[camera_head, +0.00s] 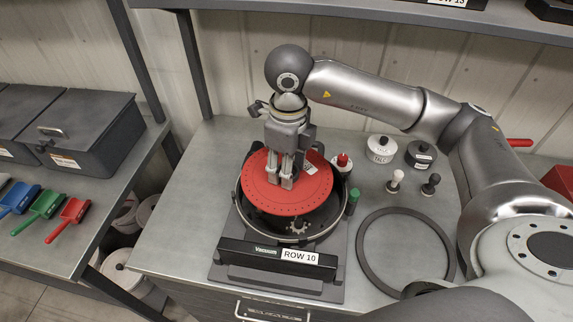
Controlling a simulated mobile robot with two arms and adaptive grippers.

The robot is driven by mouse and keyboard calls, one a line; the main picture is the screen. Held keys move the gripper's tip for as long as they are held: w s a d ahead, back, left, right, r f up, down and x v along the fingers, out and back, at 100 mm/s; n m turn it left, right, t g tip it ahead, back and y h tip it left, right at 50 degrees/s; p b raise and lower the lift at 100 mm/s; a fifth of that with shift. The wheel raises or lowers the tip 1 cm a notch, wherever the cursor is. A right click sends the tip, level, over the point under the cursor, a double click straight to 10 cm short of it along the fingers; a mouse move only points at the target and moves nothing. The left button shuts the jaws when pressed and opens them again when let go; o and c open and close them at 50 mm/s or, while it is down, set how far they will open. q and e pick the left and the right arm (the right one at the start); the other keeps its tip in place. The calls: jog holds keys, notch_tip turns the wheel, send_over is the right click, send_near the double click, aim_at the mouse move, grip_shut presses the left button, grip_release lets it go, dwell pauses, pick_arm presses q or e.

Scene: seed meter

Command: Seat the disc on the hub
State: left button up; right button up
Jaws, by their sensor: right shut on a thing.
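A red disc (262,197) with small holes near its rim is at the seed meter housing (237,222), over its round opening. My right gripper (280,183) points down at the middle of the disc and is shut on it. The disc looks slightly tilted, and its front edge is above the dark inside of the housing. A grey toothed hub part (299,228) shows below the disc's front edge. The disc's middle is hidden by the gripper, so I cannot tell whether it touches the hub. My left gripper is not in view.
A large dark ring (362,250) lies on the bench right of the housing. A red-topped knob (342,161), a green-capped piece (353,196), two round weights (382,148) and two small knobs (394,181) stand behind it. Scoops (47,203) lie on the left bench.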

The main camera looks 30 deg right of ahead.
jog(key=m, duration=0.5)
jog(key=w+d+m+p, duration=0.1)
jog(key=m, duration=1)
jog(key=shift+w+d+f, duration=0.15)
jog(key=shift+d+f, duration=0.05)
jog(key=shift+f, duration=0.1)
jog(key=m, duration=0.4)
jog(key=m+p, duration=0.1)
jog(key=m, duration=0.1)
jog(key=shift+w+d+f, duration=0.2)
jog(key=shift+w+d, duration=0.05)
jog(key=shift+d, duration=0.05)
jog(key=shift+f+b, duration=1.75)
jog(key=shift+f, duration=0.55)
jog(key=shift+b, duration=0.35)
jog(key=shift+f+b, duration=2.1)
jog(key=shift+f, duration=0.15)
